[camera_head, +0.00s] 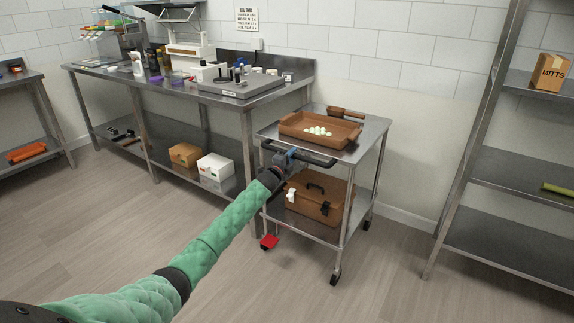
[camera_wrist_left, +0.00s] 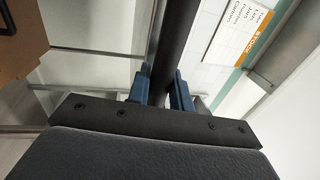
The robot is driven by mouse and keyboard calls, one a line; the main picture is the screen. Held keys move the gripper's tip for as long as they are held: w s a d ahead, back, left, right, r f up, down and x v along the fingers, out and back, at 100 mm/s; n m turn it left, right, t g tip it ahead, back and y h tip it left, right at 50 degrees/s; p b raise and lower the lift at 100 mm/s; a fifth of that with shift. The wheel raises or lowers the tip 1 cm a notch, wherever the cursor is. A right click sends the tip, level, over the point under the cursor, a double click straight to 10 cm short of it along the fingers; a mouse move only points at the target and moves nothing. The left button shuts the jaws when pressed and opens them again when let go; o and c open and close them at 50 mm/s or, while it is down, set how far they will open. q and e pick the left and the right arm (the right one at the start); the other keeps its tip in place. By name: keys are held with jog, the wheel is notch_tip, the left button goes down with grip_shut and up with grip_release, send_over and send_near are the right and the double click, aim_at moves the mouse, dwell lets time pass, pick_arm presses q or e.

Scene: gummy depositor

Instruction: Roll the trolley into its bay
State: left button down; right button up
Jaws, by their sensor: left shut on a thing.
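The trolley (camera_head: 340,232) is a two-shelf steel cart on casters, standing upright between the long bench and the shelf rack. A black push handle (camera_head: 312,158) runs along its near side; in the left wrist view the handle (camera_wrist_left: 173,40) is a dark bar. My left gripper (camera_head: 285,156) is shut on the handle near its left end, with blue fingers on both sides of the bar in the left wrist view (camera_wrist_left: 162,88). A red pedal (camera_head: 269,242) sits low at the trolley's near left leg. No marked bay can be made out. My right gripper is out of view.
A brown tray (camera_head: 292,129) with pale pieces lies on the trolley's top, a brown case (camera_head: 322,209) on its lower shelf. The steel bench (camera_head: 246,104) stands close at left, the rack (camera_head: 470,150) at right. Floor in front and toward the rack is clear.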

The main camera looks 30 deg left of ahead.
aim_at(305, 142)
pick_arm(q)
jog(key=b+x, duration=0.2)
jog(key=x, duration=0.1)
jog(key=f+b+x, duration=0.1)
jog(key=b+x, duration=0.1)
jog(key=x, duration=0.1)
jog(key=f+b+x, duration=0.1)
jog(key=b+x, duration=0.1)
jog(key=x, duration=0.1)
jog(key=shift+w+d, duration=0.1)
jog(key=shift+w, duration=0.65)
jog(key=shift+r, duration=0.2)
jog(key=shift+w+r, duration=0.1)
jog(key=c, duration=1.3)
grip_release()
jog(key=shift+w, duration=0.1)
jog(key=shift+c, duration=0.2)
jog(key=shift+o, duration=0.3)
jog(key=shift+w+d, duration=0.1)
